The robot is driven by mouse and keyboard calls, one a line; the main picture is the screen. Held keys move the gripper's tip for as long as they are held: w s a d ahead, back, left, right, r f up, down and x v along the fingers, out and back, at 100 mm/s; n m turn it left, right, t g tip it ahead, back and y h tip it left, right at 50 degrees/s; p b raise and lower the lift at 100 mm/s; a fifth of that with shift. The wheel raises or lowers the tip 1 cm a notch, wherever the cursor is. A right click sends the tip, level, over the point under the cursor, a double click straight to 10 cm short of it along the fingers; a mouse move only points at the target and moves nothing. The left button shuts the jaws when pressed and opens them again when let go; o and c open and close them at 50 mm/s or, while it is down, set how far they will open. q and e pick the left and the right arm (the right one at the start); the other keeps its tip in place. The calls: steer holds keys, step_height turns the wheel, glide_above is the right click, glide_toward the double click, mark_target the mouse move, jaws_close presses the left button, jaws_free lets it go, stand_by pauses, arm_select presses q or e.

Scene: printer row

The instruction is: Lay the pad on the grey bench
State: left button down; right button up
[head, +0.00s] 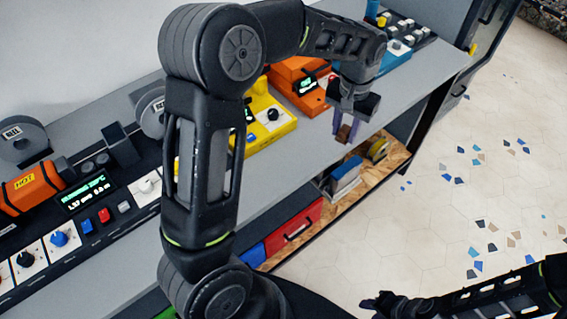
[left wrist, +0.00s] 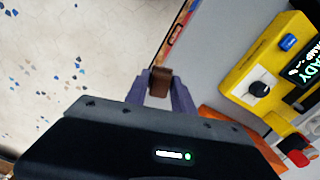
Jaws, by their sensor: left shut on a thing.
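My left gripper (head: 345,127) is shut on a small brown block, which I take to be the pad (head: 344,134). It is over or just beyond the front edge of the grey bench (head: 290,165). In the left wrist view the brown pad (left wrist: 160,83) sits between the purple fingertips, with the bench top (left wrist: 205,55) to the right and the floor to the left. My fingers cover part of the pad. My right gripper (head: 383,302) is low at the bottom right of the head view, over the floor and away from the bench; its jaws are too unclear to judge.
A yellow device (head: 270,120), an orange device (head: 300,85) and a blue device (head: 395,52) stand along the back of the bench. A bare strip runs along its front. Below, a wooden shelf (head: 395,158) holds a red drawer (head: 298,228) and spools.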

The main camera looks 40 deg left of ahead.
arm_select(q)
steer(key=s+a+m+b, duration=0.2)
steer(key=s+a+b, duration=0.45)
steer(key=a, duration=0.25)
steer(key=r+m+b, duration=0.1)
steer(key=b, duration=0.1)
glide_above(280, 165)
steer(key=shift+r, duration=0.1)
step_height(280, 165, down, 6)
steer(key=shift+f, duration=0.2)
step_height(280, 165, down, 3)
steer(key=shift+f, duration=0.35)
